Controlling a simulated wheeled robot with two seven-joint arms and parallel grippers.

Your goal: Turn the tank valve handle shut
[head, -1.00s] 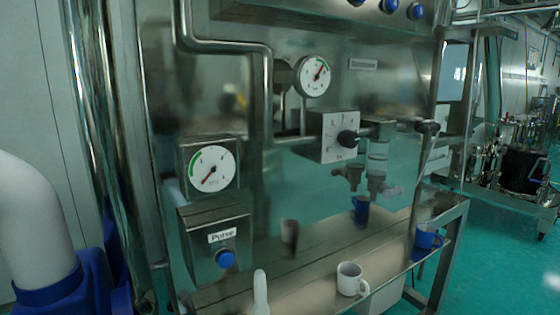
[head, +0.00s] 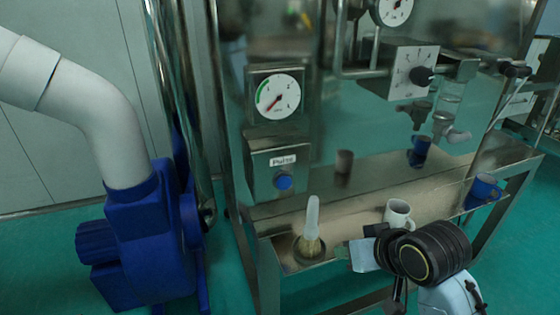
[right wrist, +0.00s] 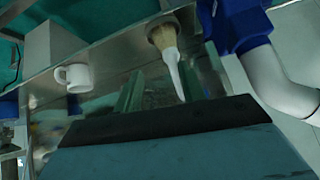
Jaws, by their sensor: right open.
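Several valve parts are on the upright steel panel in the head view: grey levers (head: 450,130) below a clear tube, and a black-ended handle (head: 515,68) to their upper right. I cannot tell for sure which is the tank valve handle, nor whether it is open or shut. My right gripper (head: 356,254) is low at the front of the steel shelf, well below and left of these parts. In the right wrist view its two fingers (right wrist: 172,88) are apart with nothing held between them. The valve parts are not clear in that view. My left gripper is out of view.
A brush (head: 312,228) stands bristles down on the shelf (head: 285,225), just left of my right gripper. A white mug (head: 398,212) and a blue mug (head: 484,192) stand right of it. A blue blower (head: 140,235) with a white pipe is at the left.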

